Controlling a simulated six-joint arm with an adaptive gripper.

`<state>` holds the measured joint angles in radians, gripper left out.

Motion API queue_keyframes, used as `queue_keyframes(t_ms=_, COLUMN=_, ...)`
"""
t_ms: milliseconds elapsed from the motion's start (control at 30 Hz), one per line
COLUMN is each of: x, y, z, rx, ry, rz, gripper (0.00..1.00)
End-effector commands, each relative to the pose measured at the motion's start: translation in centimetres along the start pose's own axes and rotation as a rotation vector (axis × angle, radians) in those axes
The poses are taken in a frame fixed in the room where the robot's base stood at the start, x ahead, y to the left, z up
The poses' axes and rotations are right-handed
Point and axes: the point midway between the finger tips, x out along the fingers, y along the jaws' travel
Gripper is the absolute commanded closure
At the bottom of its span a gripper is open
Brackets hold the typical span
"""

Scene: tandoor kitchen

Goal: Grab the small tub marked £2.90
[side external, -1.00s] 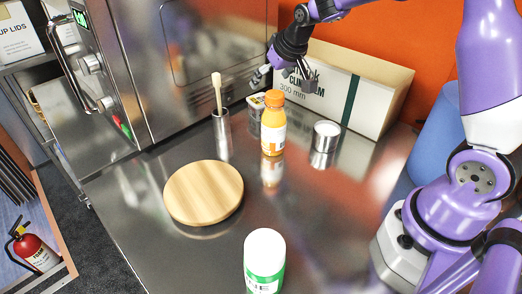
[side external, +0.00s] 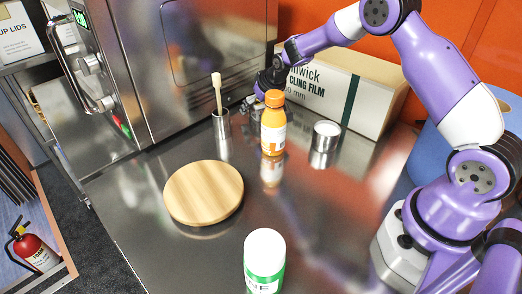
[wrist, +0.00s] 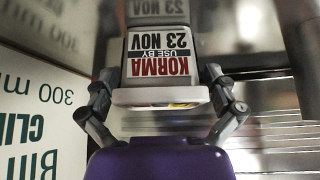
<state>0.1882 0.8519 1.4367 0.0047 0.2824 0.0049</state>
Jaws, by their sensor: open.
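A small tub (wrist: 158,50) shows in the wrist view, upside down in the picture. Its label reads KORMA, USE BY 23 NOV, and a pale lid rim (wrist: 160,96) is nearest my wrist. No £2.90 mark is legible. My gripper (wrist: 160,82) is open, with one finger on each side of the tub; I cannot tell whether they touch it. In the side external view my gripper (side external: 252,103) is low behind an orange-capped bottle (side external: 273,125), and the tub is mostly hidden there.
A cup with a brush (side external: 221,122) stands left of the gripper, and a metal tin (side external: 325,136) stands to the right. A cling film box (side external: 345,95) stands behind. A round wooden board (side external: 203,192) and a white-topped green can (side external: 265,258) are nearer the front.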

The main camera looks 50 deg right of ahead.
Motion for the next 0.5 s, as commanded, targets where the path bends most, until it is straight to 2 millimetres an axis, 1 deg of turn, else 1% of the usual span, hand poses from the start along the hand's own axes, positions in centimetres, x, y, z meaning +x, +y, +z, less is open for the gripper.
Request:
queue_keyframes(t_ms=167, x=0.00, y=0.00, z=-0.03, rx=0.000, ry=0.001, rz=0.000, gripper=0.00)
queue_keyframes(t_ms=267, x=-0.01, y=0.00, z=-0.03, rx=0.000, ry=0.000, rz=0.000, gripper=0.45)
queue_keyframes(t_ms=300, x=-0.02, y=0.00, z=-0.03, rx=0.000, ry=0.000, rz=0.000, gripper=0.65)
queue_keyframes(t_ms=333, x=-0.01, y=0.00, z=-0.02, rx=0.000, ry=0.000, rz=0.000, gripper=0.74)
queue_keyframes(t_ms=500, x=0.00, y=0.01, z=0.02, rx=0.000, ry=-0.001, rz=0.000, gripper=0.76)
